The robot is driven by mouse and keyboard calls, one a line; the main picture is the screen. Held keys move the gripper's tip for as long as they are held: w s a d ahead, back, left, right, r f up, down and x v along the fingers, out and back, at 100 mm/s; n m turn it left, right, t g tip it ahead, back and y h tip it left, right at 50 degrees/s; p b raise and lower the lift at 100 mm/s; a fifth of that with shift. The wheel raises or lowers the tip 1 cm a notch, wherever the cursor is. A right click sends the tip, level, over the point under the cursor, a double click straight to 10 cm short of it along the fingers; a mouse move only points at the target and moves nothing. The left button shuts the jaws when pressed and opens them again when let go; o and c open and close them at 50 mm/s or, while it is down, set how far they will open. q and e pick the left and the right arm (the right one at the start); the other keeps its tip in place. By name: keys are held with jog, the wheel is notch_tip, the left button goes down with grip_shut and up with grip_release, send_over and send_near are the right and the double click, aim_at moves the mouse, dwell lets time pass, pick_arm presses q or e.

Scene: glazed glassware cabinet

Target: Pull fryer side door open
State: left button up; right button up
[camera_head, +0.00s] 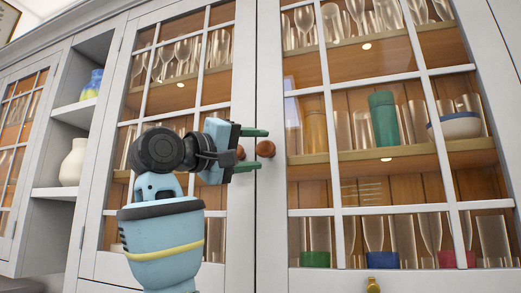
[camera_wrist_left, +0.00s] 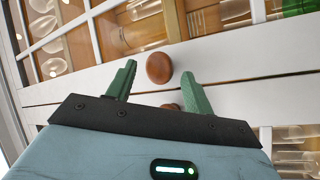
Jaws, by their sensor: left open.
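No fryer shows; a grey cabinet with two glazed doors stands in front of me. The right door (camera_head: 273,205) and the left door (camera_head: 240,220) both look shut, with a narrow seam between them. The right door's round wooden knob (camera_head: 265,149) lies just beyond my left gripper's (camera_head: 256,150) green fingertips. In the left wrist view this knob (camera_wrist_left: 159,67) is at the gap between the open fingers (camera_wrist_left: 160,78). The left door's knob (camera_head: 240,153) sits nearer the palm and is partly hidden in the wrist view. My right gripper is not in view.
Glasses and a green tumbler (camera_head: 383,119) stand behind the right door's panes, with a blue and white bowl (camera_head: 457,125). Open shelves at left hold a cream vase (camera_head: 73,162) and a blue and yellow vase (camera_head: 92,84). A small brass knob (camera_head: 373,285) shows below.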

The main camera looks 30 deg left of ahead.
pick_arm(q)
jog(key=shift+x, duration=1.05)
jog(key=shift+s, duration=0.1)
grip_shut()
